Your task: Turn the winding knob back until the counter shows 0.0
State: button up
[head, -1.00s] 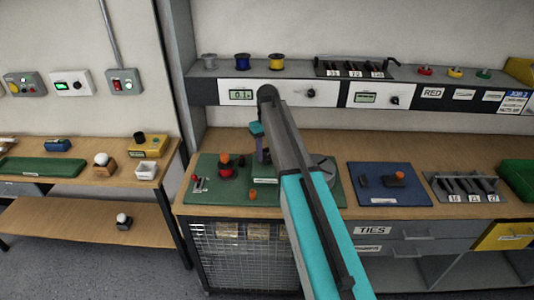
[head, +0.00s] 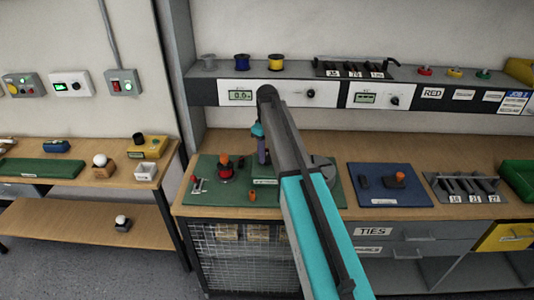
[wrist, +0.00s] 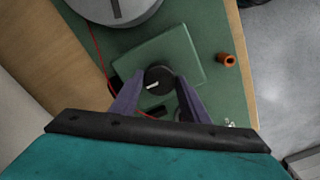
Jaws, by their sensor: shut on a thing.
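The winding knob (wrist: 157,80) is a round black knob with a pale mark, on a green box (wrist: 187,52) in the wrist view. My gripper (wrist: 158,84) has its purple fingers on either side of the knob and is shut on it. In the head view my gripper (head: 261,150) points down at the bench, and my arm hides part of the box. The counter (head: 240,96) is a small green display on the white panel above the bench. It appears to read 0.0, though the digits are small.
A green mat (head: 205,178) bears a red base with an orange top (head: 226,168) and a small orange piece (head: 252,195). A grey round part (wrist: 115,8) is beside the box. A thin red wire (wrist: 97,50) runs near it. A blue mat (head: 385,196) lies to the right.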

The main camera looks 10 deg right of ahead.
aim_at(267, 156)
jog(key=o, duration=1.1)
jog(key=shift+c, duration=0.2)
jog(key=shift+r, duration=0.1)
notch_tip(267, 156, up, 14)
jog(key=b, duration=0.3)
jog(key=shift+f+b, duration=0.2)
jog(key=shift+b, duration=0.15)
